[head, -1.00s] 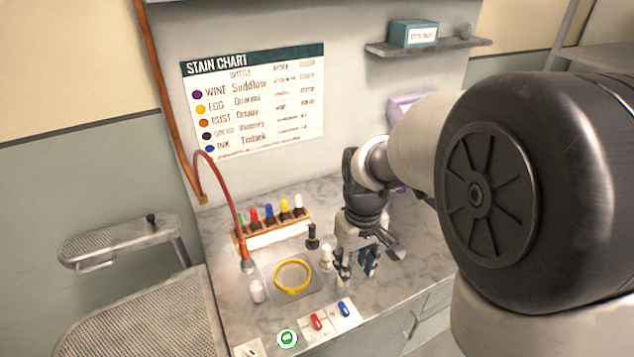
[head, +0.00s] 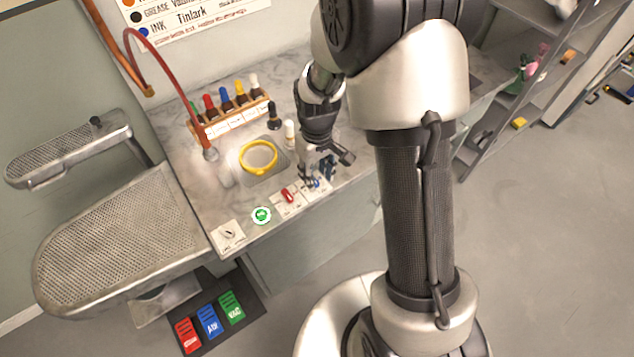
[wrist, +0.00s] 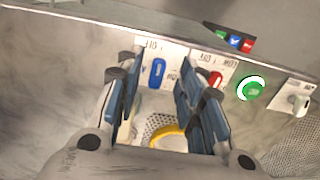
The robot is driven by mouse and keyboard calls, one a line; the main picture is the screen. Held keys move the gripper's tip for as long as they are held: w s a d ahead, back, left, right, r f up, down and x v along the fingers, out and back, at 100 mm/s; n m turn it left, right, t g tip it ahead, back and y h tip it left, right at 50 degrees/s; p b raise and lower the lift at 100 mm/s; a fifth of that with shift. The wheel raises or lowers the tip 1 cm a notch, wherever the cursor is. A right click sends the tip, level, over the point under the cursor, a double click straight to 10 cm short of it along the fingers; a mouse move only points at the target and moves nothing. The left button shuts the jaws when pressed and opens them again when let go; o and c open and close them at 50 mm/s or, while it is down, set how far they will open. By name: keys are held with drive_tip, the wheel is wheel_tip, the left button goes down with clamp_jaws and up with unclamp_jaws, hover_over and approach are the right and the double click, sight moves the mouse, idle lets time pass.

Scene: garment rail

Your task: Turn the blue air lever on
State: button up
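The blue air lever (wrist: 157,72) stands on a white labelled plate at the counter's front edge. In the wrist view it shows between my two fingers, with a gap visible on both sides. In the head view the blue lever (head: 314,182) is partly covered by the fingers. My gripper (head: 318,174) points down over it, and in the wrist view my gripper (wrist: 160,80) is open with nothing held. Whether a finger touches the lever I cannot tell.
A red lever (head: 288,195) sits close beside the blue one, then a green lit button (head: 261,215) and a white knob plate (head: 228,236). A yellow ring (head: 258,157) lies behind, near a white bottle (head: 290,132). Red, blue and green pedals (head: 210,322) are on the floor.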

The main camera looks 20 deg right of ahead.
sight(317, 183)
drive_tip(key=shift+f+b, duration=0.35)
drive_tip(key=shift+f, duration=1.3)
clamp_jaws()
